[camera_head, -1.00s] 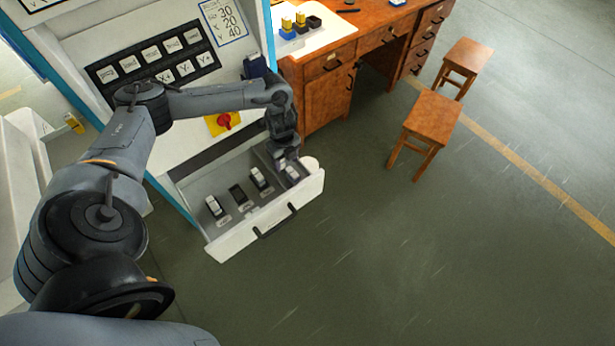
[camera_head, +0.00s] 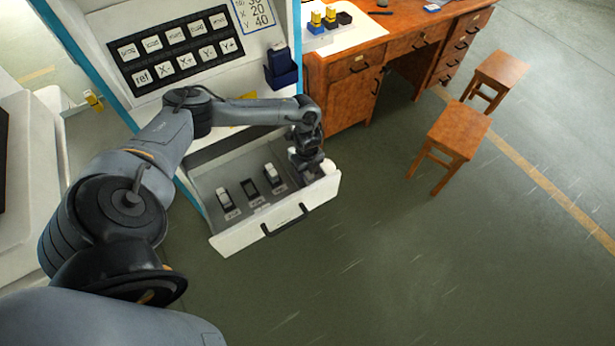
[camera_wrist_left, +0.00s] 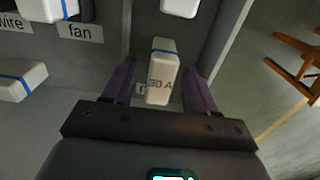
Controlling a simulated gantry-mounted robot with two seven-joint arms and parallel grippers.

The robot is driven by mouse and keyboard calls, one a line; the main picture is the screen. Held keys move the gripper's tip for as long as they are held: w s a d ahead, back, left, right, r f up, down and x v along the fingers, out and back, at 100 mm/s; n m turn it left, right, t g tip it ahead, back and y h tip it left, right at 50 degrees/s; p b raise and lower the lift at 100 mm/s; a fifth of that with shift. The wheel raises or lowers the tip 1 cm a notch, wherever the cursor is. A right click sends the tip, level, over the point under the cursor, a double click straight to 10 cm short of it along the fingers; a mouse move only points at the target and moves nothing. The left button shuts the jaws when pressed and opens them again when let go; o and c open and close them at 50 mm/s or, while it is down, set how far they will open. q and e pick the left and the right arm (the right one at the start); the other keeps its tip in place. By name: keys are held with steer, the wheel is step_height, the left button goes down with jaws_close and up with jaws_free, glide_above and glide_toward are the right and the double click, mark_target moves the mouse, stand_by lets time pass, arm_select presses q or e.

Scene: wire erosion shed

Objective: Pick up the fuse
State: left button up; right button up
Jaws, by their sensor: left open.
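A white fuse (camera_wrist_left: 162,75) marked "30 A", with a blue band, stands in the left wrist view between the two dark fingers of my left gripper (camera_wrist_left: 160,90). The gripper is open, with a gap on each side of the fuse. A label behind the fuse is mostly hidden. In the head view my left gripper (camera_head: 306,165) is at the right end of the open drawer (camera_head: 232,241) and hides this fuse. Other white fuses stand in the drawer, one at the left (camera_head: 223,197) and one nearer the gripper (camera_head: 272,175). My right gripper is not in view.
A dark holder without a white fuse (camera_head: 249,189) lies between the two visible fuses. The drawer has a black handle (camera_head: 285,220). A blue box (camera_head: 281,70) hangs on the cabinet above. A wooden desk (camera_head: 346,98) and stools (camera_head: 459,130) stand right; the floor in front is clear.

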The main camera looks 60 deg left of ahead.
arm_select(q)
steer(key=shift+f, duration=1.1)
steer(key=shift+c, duration=0.4)
jaws_close()
steer(key=shift+r, duration=0.1)
